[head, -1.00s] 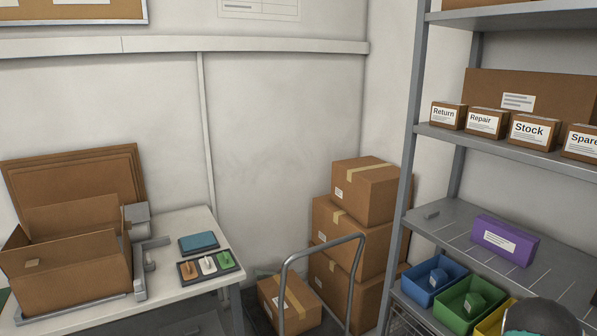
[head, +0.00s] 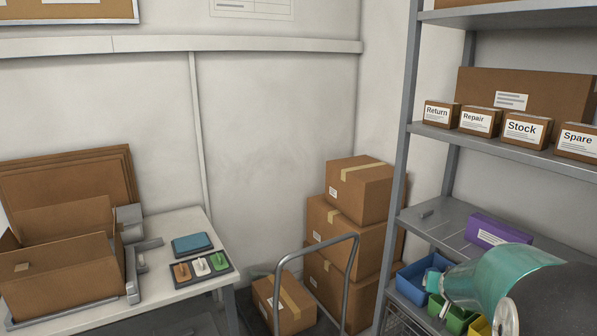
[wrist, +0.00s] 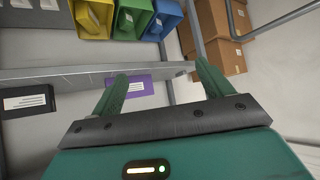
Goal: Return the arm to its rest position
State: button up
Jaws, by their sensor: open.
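My arm with its teal shell fills the lower right of the head view, in front of the shelving unit. In the wrist view my gripper (wrist: 158,85) has its two green fingers wide apart, with nothing between them. Behind the fingers are a shelf edge and a purple box (wrist: 140,86) with a white label. The purple box (head: 490,230) lies on the middle shelf in the head view, partly hidden by my arm. The fingertips cannot be made out clearly in the head view.
A grey shelving unit (head: 398,150) stands at the right, with blue, green and yellow bins low down. Cartons (head: 358,192) are stacked beside it, behind a trolley handle (head: 318,248). A white table (head: 190,222) at the left holds an open carton (head: 62,275).

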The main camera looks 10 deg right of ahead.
jog(key=s+a+r+n+y, duration=0.1)
jog(key=s+a+r, duration=0.2)
jog(key=a, duration=0.3)
jog(key=s+a+r+n+y, duration=0.1)
jog(key=s+a+r, duration=0.15)
jog(key=a, duration=0.25)
jog(key=s+a+r+n+g+y, duration=0.2)
jog(key=s+a+r+n, duration=0.1)
jog(key=s+a, duration=1.4)
jog(key=s+n, duration=0.1)
jog(key=s, duration=0.2)
jog(key=shift+a+g+y, duration=0.25)
jog(key=shift+g+y, duration=0.15)
